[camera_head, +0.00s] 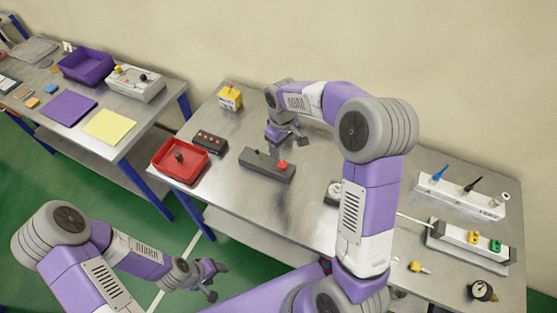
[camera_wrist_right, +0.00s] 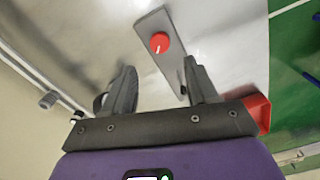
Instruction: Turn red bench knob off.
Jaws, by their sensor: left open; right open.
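The red knob (camera_head: 282,165) sits on the right end of a dark grey bench box (camera_head: 258,167) on the middle table. In the right wrist view the red knob (camera_wrist_right: 160,42) shows a short white mark, and the grey box (camera_wrist_right: 151,22) runs beneath it. My right gripper (camera_head: 286,146) is open and empty above and behind the box. In the wrist view its fingertips (camera_wrist_right: 160,68) are spread, with the knob beyond them and apart from them. My left gripper (camera_head: 217,281) is open and empty in front of the table edge, far from the knob.
A red tray (camera_head: 160,164) holding a dark part and a black box with red buttons (camera_head: 210,140) stand left of the knob box. A yellow box (camera_head: 230,97) is behind. Racks with coloured valves (camera_head: 462,194) are at right. Bare tabletop lies in front of the knob box.

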